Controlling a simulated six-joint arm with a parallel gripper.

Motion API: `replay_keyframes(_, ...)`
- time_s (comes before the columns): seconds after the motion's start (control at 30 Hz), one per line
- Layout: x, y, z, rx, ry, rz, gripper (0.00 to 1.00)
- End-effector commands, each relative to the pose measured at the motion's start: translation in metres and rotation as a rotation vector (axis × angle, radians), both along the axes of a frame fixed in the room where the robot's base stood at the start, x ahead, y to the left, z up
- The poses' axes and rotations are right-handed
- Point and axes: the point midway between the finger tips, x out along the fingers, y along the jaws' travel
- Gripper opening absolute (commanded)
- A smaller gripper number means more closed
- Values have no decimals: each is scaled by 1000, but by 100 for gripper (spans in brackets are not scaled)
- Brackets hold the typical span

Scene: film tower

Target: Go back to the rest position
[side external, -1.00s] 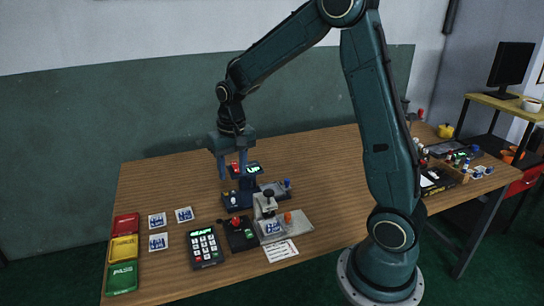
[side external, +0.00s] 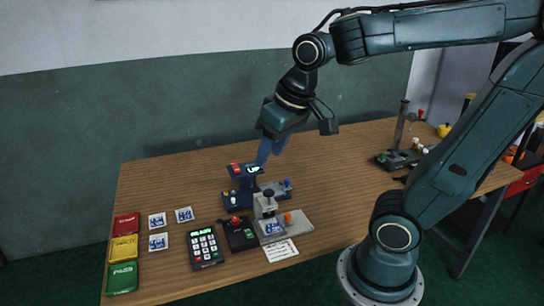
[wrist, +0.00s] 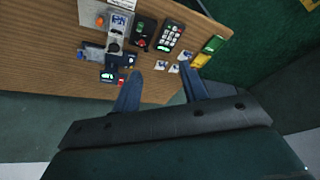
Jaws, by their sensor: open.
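My gripper (side external: 272,150) hangs in the air above the table, tilted, in the side view. Its blue fingers are in front of or just above the dark device with the lit "UP" display (side external: 246,170); I cannot tell the exact gap. In the wrist view my gripper (wrist: 160,88) shows two blue fingers spread wide with nothing between them. The arm bends high over the right side of the table.
On the wooden table (side external: 165,180) are a grey press-like stand (side external: 266,204), a keypad (side external: 204,247), a red-knobbed box (side external: 238,233), several small blue-white squares (side external: 158,242) and red, yellow and green trays (side external: 124,248). A dark post (side external: 400,125) stands at the right.

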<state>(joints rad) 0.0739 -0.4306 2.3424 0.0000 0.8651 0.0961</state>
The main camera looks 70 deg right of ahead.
Motion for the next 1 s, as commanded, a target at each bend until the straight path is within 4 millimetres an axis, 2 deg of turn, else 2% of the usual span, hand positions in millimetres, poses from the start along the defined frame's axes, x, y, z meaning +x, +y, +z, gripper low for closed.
replay_keyframes(0.2, -37, 11, 6, -22, -67, 83, 43)
replay_keyframes(0.4, -61, 17, 5, -38, -108, 139, 43)
replay_keyframes(0.6, -70, 18, 3, -44, -125, 161, 43)
replay_keyframes(1.0, -70, 18, 3, -45, -125, 162, 43)
